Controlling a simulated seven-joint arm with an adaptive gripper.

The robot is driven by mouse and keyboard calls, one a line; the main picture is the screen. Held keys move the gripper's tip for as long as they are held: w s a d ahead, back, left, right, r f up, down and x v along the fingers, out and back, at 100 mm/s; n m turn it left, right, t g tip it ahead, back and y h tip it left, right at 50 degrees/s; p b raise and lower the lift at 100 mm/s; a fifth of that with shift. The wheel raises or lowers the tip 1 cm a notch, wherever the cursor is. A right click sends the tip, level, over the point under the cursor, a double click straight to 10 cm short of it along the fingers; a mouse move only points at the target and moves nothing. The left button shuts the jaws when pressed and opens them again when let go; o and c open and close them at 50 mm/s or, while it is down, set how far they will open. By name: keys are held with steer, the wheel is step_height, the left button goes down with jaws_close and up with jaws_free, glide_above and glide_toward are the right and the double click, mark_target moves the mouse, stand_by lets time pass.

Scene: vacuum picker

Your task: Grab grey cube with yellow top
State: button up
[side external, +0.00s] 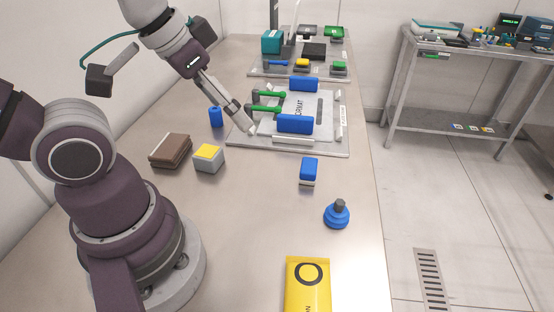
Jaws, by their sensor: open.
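The grey cube with a yellow top (209,160) sits on the steel table, right of a brown block and in front of my gripper. Its yellow face is up and nothing covers it. My gripper (250,130) is open and seen nearly edge-on, so its fingers overlap in the picture. It points down and to the right, with its tip over the left edge of the grey plate, behind and to the right of the cube. It appears apart from the cube, and no held object shows.
A brown block (171,151) lies close left of the cube. A small blue block (215,117) stands behind it. The grey fixture plate (315,149) has blue blocks and green-handled clamps. A blue-and-white block (308,171), blue knob (337,215) and yellow packet (307,285) lie right.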

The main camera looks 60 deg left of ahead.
steer(key=shift+o, duration=0.8)
